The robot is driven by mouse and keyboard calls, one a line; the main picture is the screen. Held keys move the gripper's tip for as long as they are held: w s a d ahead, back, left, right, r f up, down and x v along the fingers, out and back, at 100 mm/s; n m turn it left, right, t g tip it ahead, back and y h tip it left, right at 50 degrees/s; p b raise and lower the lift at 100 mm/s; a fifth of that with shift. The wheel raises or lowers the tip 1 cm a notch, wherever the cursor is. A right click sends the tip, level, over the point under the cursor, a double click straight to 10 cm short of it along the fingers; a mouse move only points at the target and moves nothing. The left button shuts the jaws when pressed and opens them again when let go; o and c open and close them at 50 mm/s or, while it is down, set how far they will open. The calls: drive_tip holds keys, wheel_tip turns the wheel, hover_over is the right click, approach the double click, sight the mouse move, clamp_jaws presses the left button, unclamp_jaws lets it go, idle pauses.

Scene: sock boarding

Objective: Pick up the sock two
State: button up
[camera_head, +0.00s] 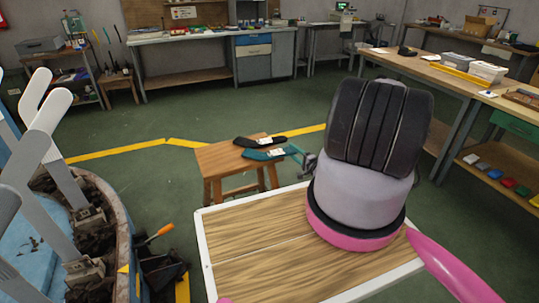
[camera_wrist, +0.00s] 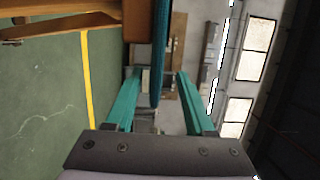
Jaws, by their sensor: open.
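Two flat socks lie on a small wooden stool (camera_head: 217,165). The black sock (camera_head: 252,141) lies at the back and the teal sock (camera_head: 258,155) in front of it, each with a white label. The frames do not show which is sock two. My gripper (camera_head: 298,154) is at the right end of the teal sock, level with the stool top. In the wrist view my gripper (camera_wrist: 160,76) is open, with a teal sock (camera_wrist: 161,50) edge-on between its fingers, apparently touching neither. My arm hides part of the gripper in the head view.
A carousel of grey sock boards (camera_head: 45,125) stands at the left, with an orange-handled tool (camera_head: 161,231) by its rim. A workbench (camera_head: 190,40) lines the back wall and another bench (camera_head: 425,68) stands at the right.

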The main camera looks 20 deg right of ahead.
sight(280, 143)
drive_tip(key=x, duration=0.5)
drive_tip(key=shift+s+a+f, duration=0.1)
drive_tip(key=shift+a+f, duration=0.1)
drive_tip(key=shift+f, duration=0.05)
drive_tip(key=shift+w+a, duration=0.1)
drive_tip(key=shift+w, duration=0.45)
clamp_jaws()
